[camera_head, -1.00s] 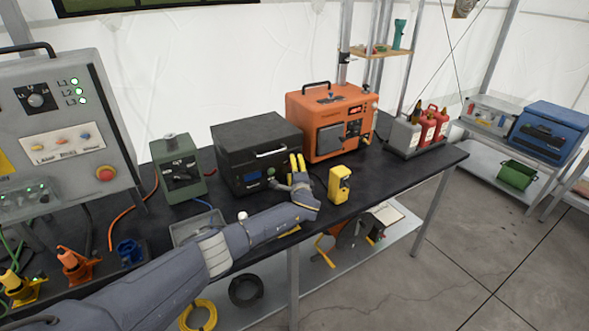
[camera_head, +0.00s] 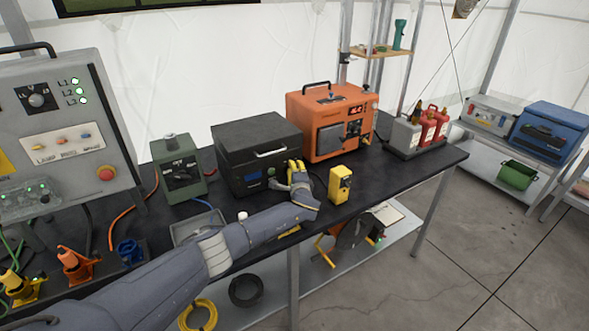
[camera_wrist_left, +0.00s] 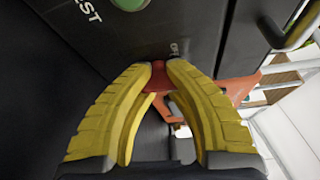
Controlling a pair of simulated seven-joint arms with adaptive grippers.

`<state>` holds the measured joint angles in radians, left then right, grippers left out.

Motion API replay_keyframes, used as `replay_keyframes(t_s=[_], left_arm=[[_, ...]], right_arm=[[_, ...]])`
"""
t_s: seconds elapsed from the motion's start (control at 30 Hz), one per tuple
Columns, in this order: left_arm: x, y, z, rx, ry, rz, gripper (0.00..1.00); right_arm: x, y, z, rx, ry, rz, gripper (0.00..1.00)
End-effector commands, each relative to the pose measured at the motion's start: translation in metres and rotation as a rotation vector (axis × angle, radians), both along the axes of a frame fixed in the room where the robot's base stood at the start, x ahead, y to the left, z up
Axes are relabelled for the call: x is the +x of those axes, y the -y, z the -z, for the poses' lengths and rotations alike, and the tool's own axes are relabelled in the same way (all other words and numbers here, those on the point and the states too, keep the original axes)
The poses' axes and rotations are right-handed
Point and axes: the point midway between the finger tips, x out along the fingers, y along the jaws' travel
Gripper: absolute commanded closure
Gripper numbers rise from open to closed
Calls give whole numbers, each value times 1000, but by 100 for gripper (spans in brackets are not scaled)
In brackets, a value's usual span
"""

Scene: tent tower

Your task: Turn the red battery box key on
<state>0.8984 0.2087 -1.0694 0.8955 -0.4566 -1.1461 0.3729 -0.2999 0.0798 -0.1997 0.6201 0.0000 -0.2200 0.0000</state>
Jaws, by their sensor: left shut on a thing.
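The black battery box (camera_head: 235,155) stands on the dark bench, left of the orange unit, with a small screen and a green round part on its front. My left gripper (camera_head: 292,168) is at the lower right of that front. In the left wrist view its yellow fingers (camera_wrist_left: 160,66) meet at the tips on the small red key (camera_wrist_left: 158,80) at the box face. The fingertips partly cover the key. The key is hidden in the head view. My right gripper is not in view.
The orange unit (camera_head: 318,110) stands close on the right of the box. A yellow handheld device (camera_head: 340,184) stands near the bench's front edge, right of my left gripper. A green box (camera_head: 178,170) stands to the left.

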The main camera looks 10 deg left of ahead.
Motion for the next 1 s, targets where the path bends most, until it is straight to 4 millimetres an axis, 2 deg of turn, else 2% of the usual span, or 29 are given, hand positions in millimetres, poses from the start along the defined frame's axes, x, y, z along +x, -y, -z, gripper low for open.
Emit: replay_keyframes(t_s=[0.37, 1.0], left_arm=[[0, 4, 0, 75, -82, 5, 100], [-1, 6, 3, 394, -399, 10, 100]], right_arm=[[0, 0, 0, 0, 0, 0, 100], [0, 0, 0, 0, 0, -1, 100]])
